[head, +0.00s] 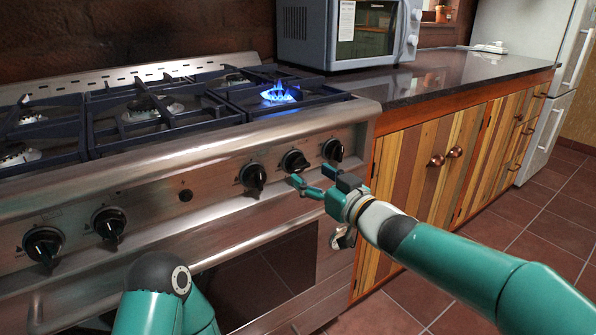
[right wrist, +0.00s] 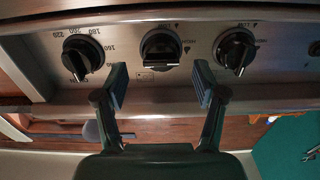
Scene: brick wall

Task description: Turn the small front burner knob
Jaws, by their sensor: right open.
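Black burner knobs line the stove's steel front panel. In the head view the nearest to my gripper is a knob (head: 294,161), with another knob (head: 253,177) to its left and one (head: 333,150) to its right. I cannot tell from markings which is the small front burner's. My right gripper (head: 312,181) is open and empty, just below and in front of the middle knob. In the right wrist view my right gripper (right wrist: 161,88) has its fingers apart, with the middle knob (right wrist: 162,48) beyond and between the tips, not touched. My left gripper is out of view.
A blue flame burns on one burner (head: 280,95) at the stove's right. More knobs (head: 108,223) sit at left. A microwave (head: 350,32) stands on the dark counter (head: 440,72). Wooden cabinets (head: 425,165) adjoin the stove on the right. The oven door is below the panel.

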